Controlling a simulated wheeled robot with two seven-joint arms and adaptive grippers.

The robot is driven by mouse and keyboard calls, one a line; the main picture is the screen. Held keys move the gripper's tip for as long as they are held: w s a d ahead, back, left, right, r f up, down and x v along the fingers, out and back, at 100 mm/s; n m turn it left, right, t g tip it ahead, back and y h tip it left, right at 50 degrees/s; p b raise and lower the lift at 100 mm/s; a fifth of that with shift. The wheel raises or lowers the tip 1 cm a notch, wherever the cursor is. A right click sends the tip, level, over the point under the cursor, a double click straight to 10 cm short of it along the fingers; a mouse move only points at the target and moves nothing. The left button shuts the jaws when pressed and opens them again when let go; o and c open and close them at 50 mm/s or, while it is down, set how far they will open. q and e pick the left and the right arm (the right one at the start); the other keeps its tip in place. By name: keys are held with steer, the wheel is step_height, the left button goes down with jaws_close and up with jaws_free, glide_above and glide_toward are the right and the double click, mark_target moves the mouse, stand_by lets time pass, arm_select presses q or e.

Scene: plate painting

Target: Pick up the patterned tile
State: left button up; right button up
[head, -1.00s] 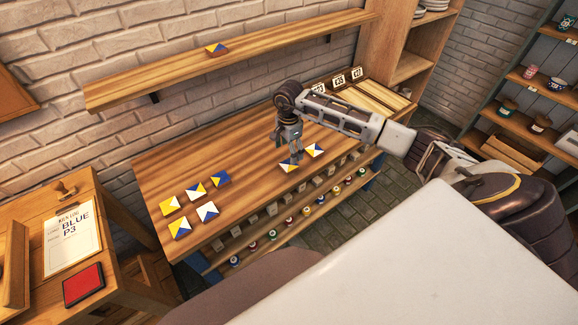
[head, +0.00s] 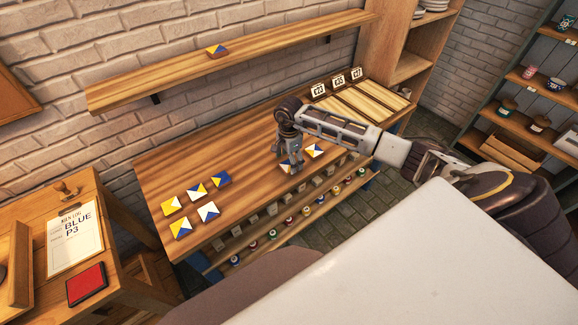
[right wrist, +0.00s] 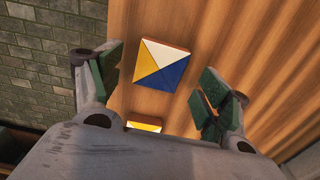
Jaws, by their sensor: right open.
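My right gripper (head: 288,164) is open above the worktable, close over a patterned tile (head: 286,169) that it partly covers. A second patterned tile (head: 314,150) lies just right of it. In the right wrist view, a square tile (right wrist: 161,65) with white, yellow and blue triangles lies between the spread green-padded fingers (right wrist: 160,85), apart from both. Another tile (right wrist: 145,124) shows below it, mostly hidden by my gripper body. Several more patterned tiles (head: 208,211) lie at the table's left end. My left gripper is not in view.
One tile (head: 217,51) sits on the wall shelf (head: 150,90). Wooden slots with number cards (head: 339,80) stand at the table's back right. Paint pots (head: 290,222) line the lower shelf. A side table holds a paper (head: 75,235) reading "BLUE P3" and a red pad (head: 87,284).

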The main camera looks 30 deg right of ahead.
mark_target(289, 165)
steer(key=shift+f, duration=1.15)
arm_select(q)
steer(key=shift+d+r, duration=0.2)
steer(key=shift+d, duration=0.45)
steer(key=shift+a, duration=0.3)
arm_select(e)
steer(key=shift+c, duration=0.2)
steer(key=c, duration=1.1)
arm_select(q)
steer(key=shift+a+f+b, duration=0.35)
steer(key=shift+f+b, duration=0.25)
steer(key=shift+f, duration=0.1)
arm_select(e)
step_height(289, 165, up, 10)
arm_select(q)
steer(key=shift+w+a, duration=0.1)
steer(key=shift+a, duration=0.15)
